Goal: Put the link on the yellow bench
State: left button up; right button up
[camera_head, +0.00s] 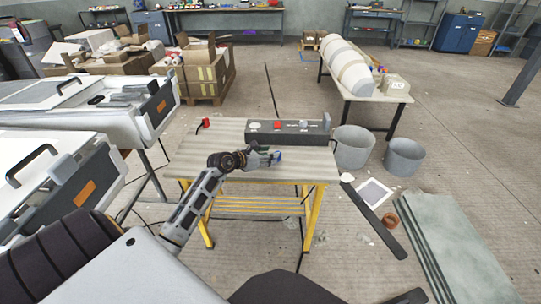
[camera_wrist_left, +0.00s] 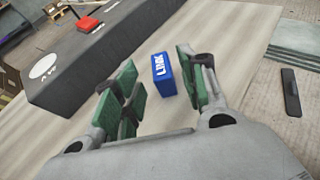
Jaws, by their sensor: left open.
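The link is a small blue box with white "LINK" lettering (camera_wrist_left: 164,75). It sits on the wooden top of the yellow-legged bench (camera_head: 200,160); its blue edge also shows in the head view (camera_head: 278,156). My left gripper (camera_head: 264,157) is low over the bench top, with its green-padded fingers apart. In the left wrist view the open fingers (camera_wrist_left: 158,88) are on either side of the link, with visible gaps. I cannot tell whether the link touches the bench or how far it lies between the pads. My right gripper is not in view.
A dark grey box with a red button and white disc (camera_head: 288,132) stands along the bench's back edge. A small red object (camera_head: 206,122) is at the back left corner. Two grey buckets (camera_head: 353,148) (camera_head: 404,158) stand right of the bench. White moulds (camera_head: 120,105) are at left.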

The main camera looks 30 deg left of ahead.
pick_arm(q)
jog(key=shift+v, duration=0.8)
jog(key=shift+p+v, duration=0.35)
jog(key=shift+v, duration=3.05)
jog(key=shift+p+v, duration=0.3)
jog(key=shift+v, duration=0.55)
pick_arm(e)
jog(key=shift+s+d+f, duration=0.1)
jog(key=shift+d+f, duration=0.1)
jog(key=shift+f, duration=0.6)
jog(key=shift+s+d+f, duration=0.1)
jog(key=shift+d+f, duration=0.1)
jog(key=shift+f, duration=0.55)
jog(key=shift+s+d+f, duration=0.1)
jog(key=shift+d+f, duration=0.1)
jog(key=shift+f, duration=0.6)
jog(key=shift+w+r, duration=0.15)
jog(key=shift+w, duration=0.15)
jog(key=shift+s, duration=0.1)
